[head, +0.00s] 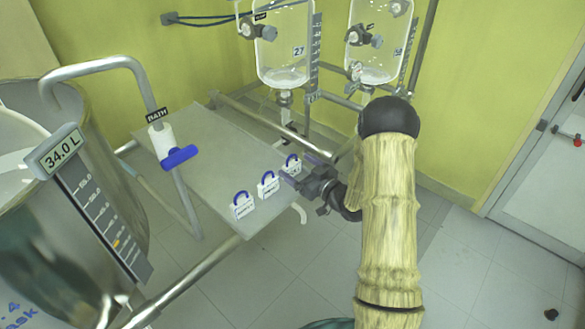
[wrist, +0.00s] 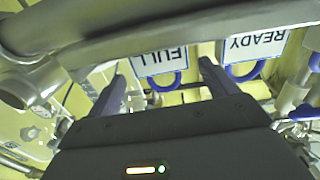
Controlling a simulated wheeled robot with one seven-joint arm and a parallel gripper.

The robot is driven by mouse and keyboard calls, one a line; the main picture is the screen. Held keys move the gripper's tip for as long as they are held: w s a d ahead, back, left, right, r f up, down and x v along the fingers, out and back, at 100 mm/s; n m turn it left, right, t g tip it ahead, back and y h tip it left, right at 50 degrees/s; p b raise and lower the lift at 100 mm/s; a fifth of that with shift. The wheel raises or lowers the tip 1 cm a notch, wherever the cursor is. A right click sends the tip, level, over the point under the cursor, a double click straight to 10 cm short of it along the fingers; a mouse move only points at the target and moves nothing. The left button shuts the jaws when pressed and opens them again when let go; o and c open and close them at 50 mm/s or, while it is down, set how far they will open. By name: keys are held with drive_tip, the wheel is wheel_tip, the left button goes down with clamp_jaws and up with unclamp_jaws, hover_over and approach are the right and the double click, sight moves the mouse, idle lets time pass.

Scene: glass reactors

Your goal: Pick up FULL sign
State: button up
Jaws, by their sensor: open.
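The FULL sign (wrist: 158,62) is a white plate with dark letters and a blue loop, upside down in the wrist view. In the head view, the farthest of three small signs (head: 291,166) is closest to my gripper and appears to be this one; its lettering is not readable there. My gripper (head: 298,171) is open and empty. In the wrist view its dark fingers (wrist: 161,72) stand left and right of the FULL sign, with the blue loop between them in the picture. Whether the fingers touch it I cannot tell.
The READY sign (wrist: 256,46) is beside the FULL sign. A grey panel (head: 205,150) with a metal rail lies by the signs. A BATH tag (head: 157,115) and blue-handled valve (head: 179,157) are left. Glass reactors (head: 284,50) stand behind.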

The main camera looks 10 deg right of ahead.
sight(289, 162)
drive_tip(key=shift+w, duration=0.1)
drive_tip(key=x, duration=0.5)
drive_tip(key=shift+a+f, duration=0.1)
drive_tip(key=shift+a, duration=0.1)
drive_tip(key=shift+c, duration=0.3)
drive_tip(key=c, duration=1)
